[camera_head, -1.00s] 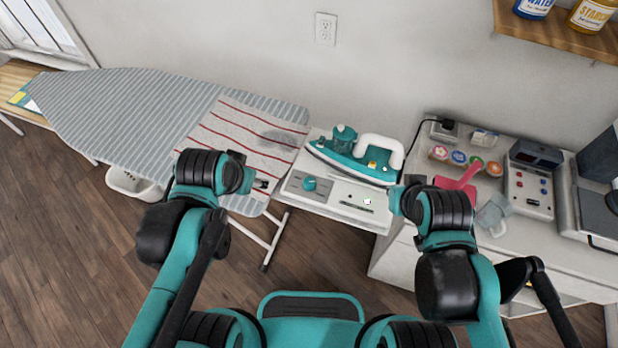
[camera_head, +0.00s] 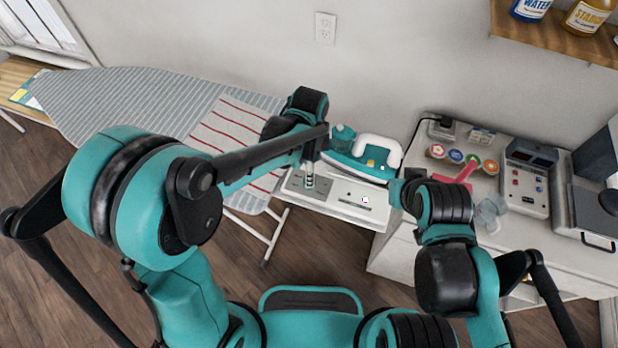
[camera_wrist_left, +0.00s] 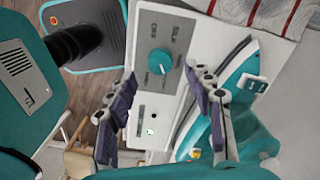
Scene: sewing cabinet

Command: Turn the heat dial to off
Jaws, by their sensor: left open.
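The teal heat dial (camera_wrist_left: 160,62) sits on the grey panel (camera_wrist_left: 164,36) of the white iron station (camera_head: 345,205). In the left wrist view it shows between and beyond the spread fingers of my left gripper (camera_wrist_left: 161,76). In the head view my left gripper (camera_head: 310,180) points down over the panel and hides the dial. My left gripper is open with nothing between its fingers; I cannot tell whether it touches the dial. My right gripper (camera_head: 394,193) is at the station's right side, its fingers too small to make out.
The teal and white iron (camera_head: 365,155) rests on the station just behind the panel. The striped ironing board (camera_head: 150,105) is to the left. The cabinet top (camera_head: 450,142) at right holds several small items and a control box (camera_head: 527,180).

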